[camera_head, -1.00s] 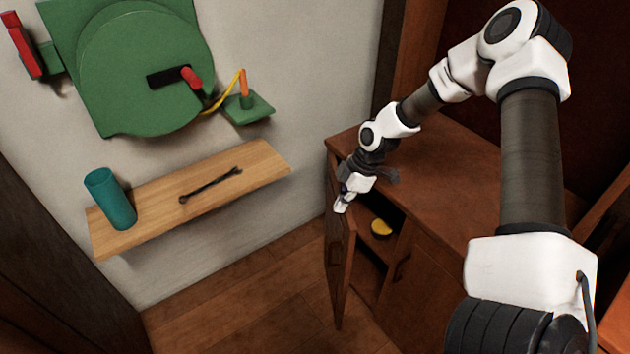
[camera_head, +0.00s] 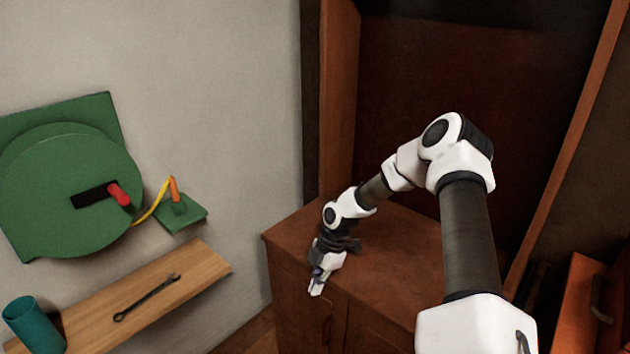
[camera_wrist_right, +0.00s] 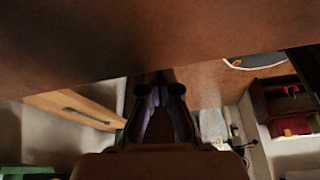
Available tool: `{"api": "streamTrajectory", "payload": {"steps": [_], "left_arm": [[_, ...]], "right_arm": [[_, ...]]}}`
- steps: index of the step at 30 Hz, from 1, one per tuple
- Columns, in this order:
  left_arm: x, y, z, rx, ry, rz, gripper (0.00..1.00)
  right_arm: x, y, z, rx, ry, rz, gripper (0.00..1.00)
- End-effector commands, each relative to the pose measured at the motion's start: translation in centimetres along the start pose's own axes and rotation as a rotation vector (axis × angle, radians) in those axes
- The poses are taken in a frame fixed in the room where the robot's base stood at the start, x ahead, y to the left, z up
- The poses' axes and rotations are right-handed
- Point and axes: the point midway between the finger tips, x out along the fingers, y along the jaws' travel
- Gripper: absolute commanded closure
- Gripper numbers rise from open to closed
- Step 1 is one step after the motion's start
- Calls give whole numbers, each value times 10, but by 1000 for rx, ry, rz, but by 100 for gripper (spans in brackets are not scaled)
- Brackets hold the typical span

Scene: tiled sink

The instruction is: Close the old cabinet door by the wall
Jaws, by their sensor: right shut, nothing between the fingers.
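The old cabinet (camera_head: 390,235) is dark reddish-brown wood and stands against the grey wall in the head view. Its left door (camera_head: 296,300), on the wall side, now appears flush with the front, or nearly so; a dark handle (camera_head: 327,330) shows on it. The bottom of the door is cut off by the frame. My right gripper (camera_head: 316,286) is shut and empty, pointing down at the top front edge above this door. I cannot tell whether it touches. In the right wrist view, its fingers (camera_wrist_right: 158,112) show below a brown wooden surface. My left gripper is not in view.
A wooden wall shelf (camera_head: 150,300) at left holds a wrench (camera_head: 147,296) and a teal cup (camera_head: 34,325). A green disc-shaped fixture (camera_head: 65,190) with a red handle hangs above it. Another reddish-brown door or panel (camera_head: 580,310) with a handle stands at right.

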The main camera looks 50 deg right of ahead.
Motion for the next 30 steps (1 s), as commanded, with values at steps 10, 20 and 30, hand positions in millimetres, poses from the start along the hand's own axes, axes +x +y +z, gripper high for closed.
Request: {"api": "streamTrajectory", "payload": {"steps": [10,20,30], "left_arm": [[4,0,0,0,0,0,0],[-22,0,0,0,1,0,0],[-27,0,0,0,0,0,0]], "right_arm": [[6,-1,-13,-1,-2,-2,100],[-60,4,-33,7,4,9,100],[-90,6,-31,7,0,2,100]]}}
